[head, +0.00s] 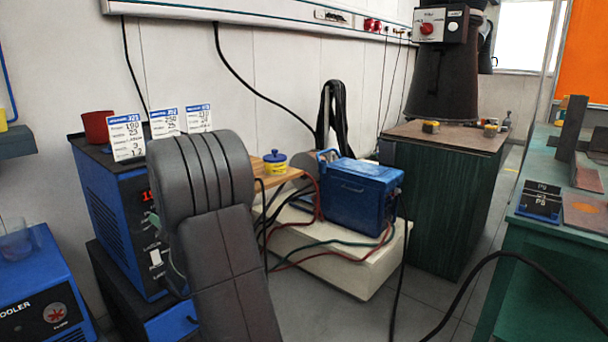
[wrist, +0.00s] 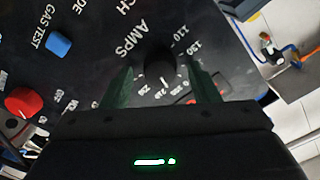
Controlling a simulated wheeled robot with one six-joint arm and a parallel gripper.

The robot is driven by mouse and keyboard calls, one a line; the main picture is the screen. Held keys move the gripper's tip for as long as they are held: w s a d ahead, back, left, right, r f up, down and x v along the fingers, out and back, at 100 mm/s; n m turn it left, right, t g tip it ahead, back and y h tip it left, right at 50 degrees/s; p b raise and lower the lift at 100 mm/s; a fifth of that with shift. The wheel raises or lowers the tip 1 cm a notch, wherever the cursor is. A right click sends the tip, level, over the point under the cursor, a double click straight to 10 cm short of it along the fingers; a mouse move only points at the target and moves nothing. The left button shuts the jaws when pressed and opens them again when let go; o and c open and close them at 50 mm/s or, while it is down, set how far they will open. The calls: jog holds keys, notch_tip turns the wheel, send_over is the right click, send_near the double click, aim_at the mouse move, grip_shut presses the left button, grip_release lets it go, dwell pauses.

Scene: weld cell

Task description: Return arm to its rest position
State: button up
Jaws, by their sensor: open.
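In the wrist view my gripper (wrist: 161,76) is open, with one dark green finger at each side. It faces a dark control panel (wrist: 100,58) marked AMPS. A black round knob (wrist: 156,62) with a number scale around it lies between the fingertips in the picture. I cannot tell whether the fingers reach around it or stay short of it. No finger visibly touches it. In the head view my grey arm stands in front of the blue and black welding machine (head: 120,215), and my gripper is hidden there.
The wrist view also shows a red knob (wrist: 24,102) and a blue knob (wrist: 58,44). In the head view, price-like cards (head: 126,138) and a red cup (head: 97,126) stand on the machine. A blue box (head: 362,188) with cables sits to the right. A black cable (head: 520,252) crosses lower right.

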jog(key=shift+n+b, duration=0.7)
jog(key=shift+n, duration=1.5)
jog(key=shift+s, duration=0.1)
